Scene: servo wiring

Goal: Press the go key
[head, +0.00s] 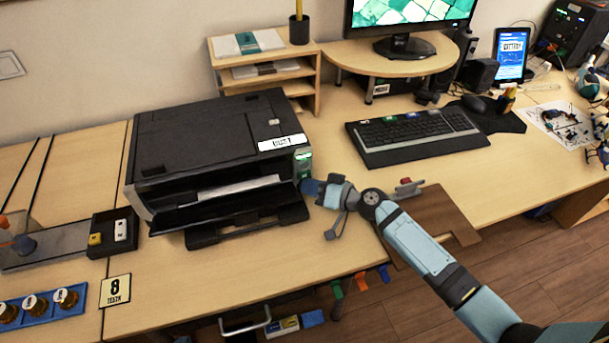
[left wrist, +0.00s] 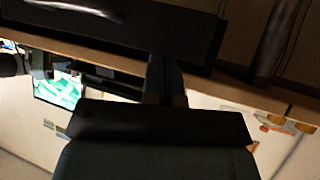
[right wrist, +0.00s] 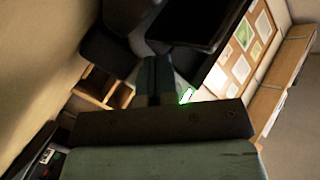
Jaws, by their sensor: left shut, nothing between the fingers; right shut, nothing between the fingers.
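The black printer (head: 205,145) stands on the desk, with a small green-lit panel (head: 303,160) at its front right corner. I cannot read which key there is the go key. My right gripper (head: 307,187) is shut and empty, its tips just below that panel; I cannot tell whether they touch the printer. The right wrist view shows its closed fingers (right wrist: 159,75) beside a small bright green patch (right wrist: 187,95). My left gripper shows only in the left wrist view, its fingers (left wrist: 165,82) shut and empty. The black keyboard (head: 415,135) has a few coloured keys.
The monitor (head: 410,15) stands on a riser behind the keyboard. A wooden shelf (head: 265,75) is behind the printer. The desk in front of the printer is clear.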

